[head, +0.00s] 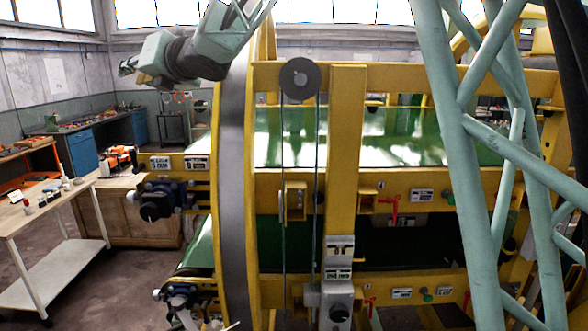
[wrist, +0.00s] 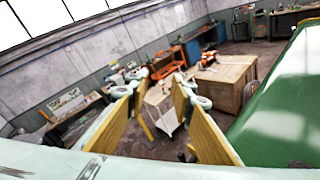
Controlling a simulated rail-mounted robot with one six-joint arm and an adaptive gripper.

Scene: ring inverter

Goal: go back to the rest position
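My arm reaches across the upper left of the head view, and my gripper (head: 128,68) is at its left end, high in the air and small. In the wrist view my gripper (wrist: 160,98) shows two fingers with yellow pads set well apart. Nothing is between them, so it is open and empty. The ring inverter (head: 345,160), a yellow frame with a grey ring and green belts, fills the middle of the head view. My gripper is to the left of its ring, apart from it.
A wooden-topped table (head: 45,208) with small items stands at the left, beside a wooden crate (head: 130,215). Blue cabinets (head: 84,153) line the back wall. A green belt (wrist: 280,115) lies at the right of the wrist view. Floor between the table and the machine is clear.

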